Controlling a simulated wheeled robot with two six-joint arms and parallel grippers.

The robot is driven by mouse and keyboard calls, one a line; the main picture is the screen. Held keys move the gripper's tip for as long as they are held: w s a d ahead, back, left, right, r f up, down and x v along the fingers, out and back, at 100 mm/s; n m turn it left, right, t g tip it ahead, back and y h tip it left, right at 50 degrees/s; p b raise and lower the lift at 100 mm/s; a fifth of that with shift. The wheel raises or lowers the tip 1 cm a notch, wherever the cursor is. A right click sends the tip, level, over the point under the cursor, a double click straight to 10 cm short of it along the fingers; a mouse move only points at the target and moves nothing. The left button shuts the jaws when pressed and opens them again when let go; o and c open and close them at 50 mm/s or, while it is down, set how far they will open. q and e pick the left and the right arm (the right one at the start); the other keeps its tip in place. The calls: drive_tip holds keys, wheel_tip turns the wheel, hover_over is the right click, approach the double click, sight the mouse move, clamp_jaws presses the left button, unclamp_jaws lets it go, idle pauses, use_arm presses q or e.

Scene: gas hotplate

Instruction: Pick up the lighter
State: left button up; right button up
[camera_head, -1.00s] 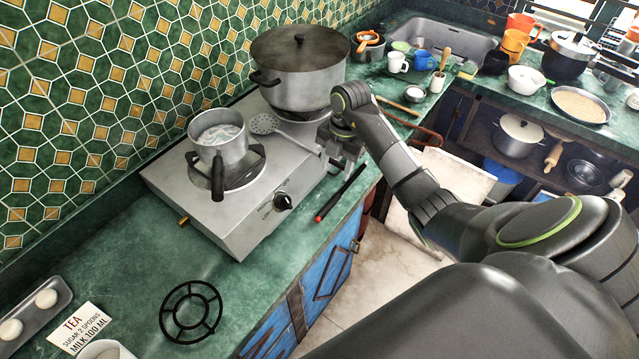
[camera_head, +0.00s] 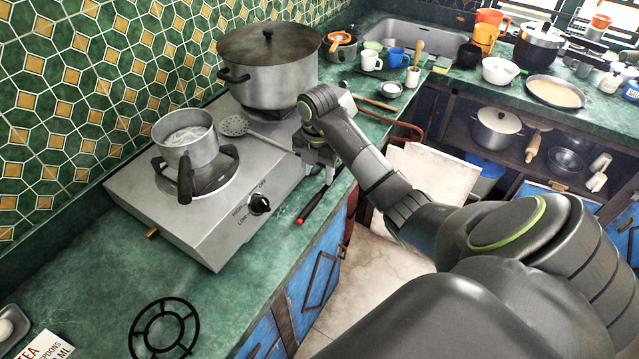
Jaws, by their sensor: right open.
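The lighter (camera_head: 313,206) is a thin black stick with a red tip. It lies on the green counter between the hotplate and the counter's front edge, red tip towards me. My right gripper (camera_head: 318,178) is open, pointing down at the far end of the lighter. Its fingers overlap that end in the picture and partly hide it. I cannot tell whether they touch it or straddle it. My left gripper is not in view.
The gas hotplate (camera_head: 222,222) stands just left of the lighter, with a knob (camera_head: 259,204) on its front. It bears a small saucepan (camera_head: 188,145), a large lidded pot (camera_head: 268,75) and a slotted spoon (camera_head: 234,126). A loose black burner grate (camera_head: 163,328) lies on the near counter.

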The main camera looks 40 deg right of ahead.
drive_tip(key=b, duration=0.5)
hover_over(315, 199)
drive_tip(key=f, duration=0.5)
drive_tip(key=shift+s+d+f, duration=0.1)
drive_tip(key=shift+d+f, duration=0.15)
drive_tip(key=shift+f, duration=0.05)
drive_tip(key=shift+a+f, duration=0.15)
drive_tip(key=shift+f, duration=0.9)
drive_tip(key=shift+a+f, duration=0.1)
drive_tip(key=shift+f, duration=0.9)
clamp_jaws()
